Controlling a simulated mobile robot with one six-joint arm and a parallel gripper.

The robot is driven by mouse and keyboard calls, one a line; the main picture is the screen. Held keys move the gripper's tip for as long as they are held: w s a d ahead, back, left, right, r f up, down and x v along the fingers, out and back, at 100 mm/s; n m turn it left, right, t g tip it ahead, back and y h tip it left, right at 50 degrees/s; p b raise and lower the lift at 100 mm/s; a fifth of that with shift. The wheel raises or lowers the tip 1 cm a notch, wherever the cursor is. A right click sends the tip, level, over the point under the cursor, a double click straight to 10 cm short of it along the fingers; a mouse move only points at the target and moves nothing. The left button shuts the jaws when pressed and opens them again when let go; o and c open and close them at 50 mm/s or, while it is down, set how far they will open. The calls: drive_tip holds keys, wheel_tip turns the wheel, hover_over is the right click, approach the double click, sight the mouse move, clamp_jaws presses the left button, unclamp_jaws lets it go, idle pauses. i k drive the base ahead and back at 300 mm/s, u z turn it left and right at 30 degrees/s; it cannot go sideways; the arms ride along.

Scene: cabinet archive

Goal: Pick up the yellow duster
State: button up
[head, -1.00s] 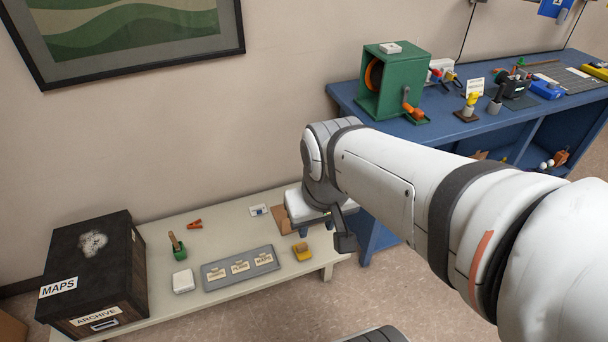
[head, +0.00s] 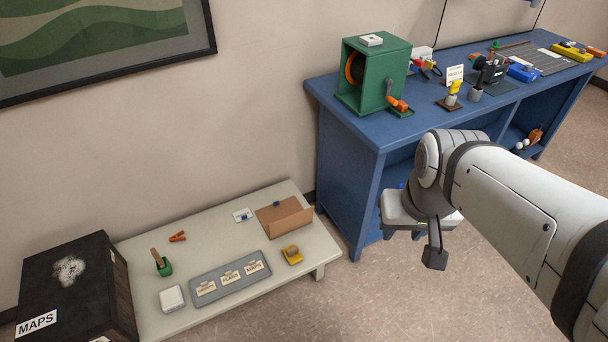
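A small yellow block with a brown wooden top (head: 292,256), which looks like the yellow duster, lies at the right front of the low pale table (head: 325,250). It sits just right of the grey labelled tray. My gripper (head: 418,240) hangs to the right of the low table, in front of the blue desk. It is well apart from the duster. Its fingers are partly hidden by its own body, so I cannot see how far apart they are. I see nothing held.
A cardboard box (head: 285,219), a grey labelled tray (head: 197,297), a green-based brush (head: 163,265), a white block (head: 172,298) and a black archive box (head: 70,285) are on the low table. The blue desk (head: 345,180) stands right, with a green reel box (head: 373,75).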

sight(291, 253)
drive_tip(key=u, duration=0.05)
drive_tip(key=i, duration=1)
drive_tip(key=z, duration=0.05)
